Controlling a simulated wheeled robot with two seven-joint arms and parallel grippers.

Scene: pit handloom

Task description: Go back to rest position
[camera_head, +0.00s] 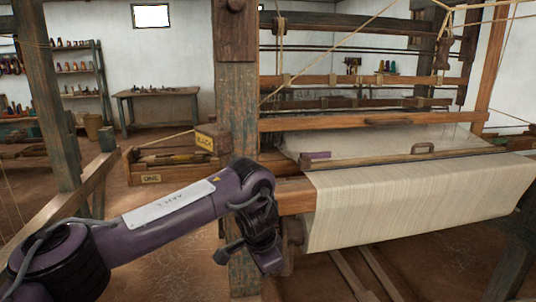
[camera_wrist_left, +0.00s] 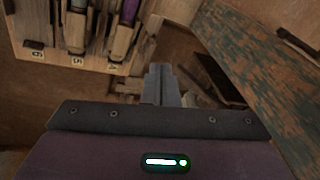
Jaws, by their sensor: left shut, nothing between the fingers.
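My left arm comes in from the left in the head view, bends at the purple elbow in front of the wooden post (camera_head: 238,120), and hangs down beside it. Its fingers are hard to make out there. In the left wrist view my left gripper (camera_wrist_left: 160,84) is shut and empty, with its fingers together. It points toward the floor area between a numbered wooden rack (camera_wrist_left: 50,52) and a weathered beam (camera_wrist_left: 240,62). My right gripper is not in view.
The loom carries pale cloth (camera_head: 415,200) over its front beam, right of my arm. A wooden box labelled ONE (camera_head: 150,179) sits behind my arm, with a BLACK-labelled block (camera_head: 205,142). A slanted post (camera_head: 45,90) stands at left. A table (camera_head: 155,93) stands far back.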

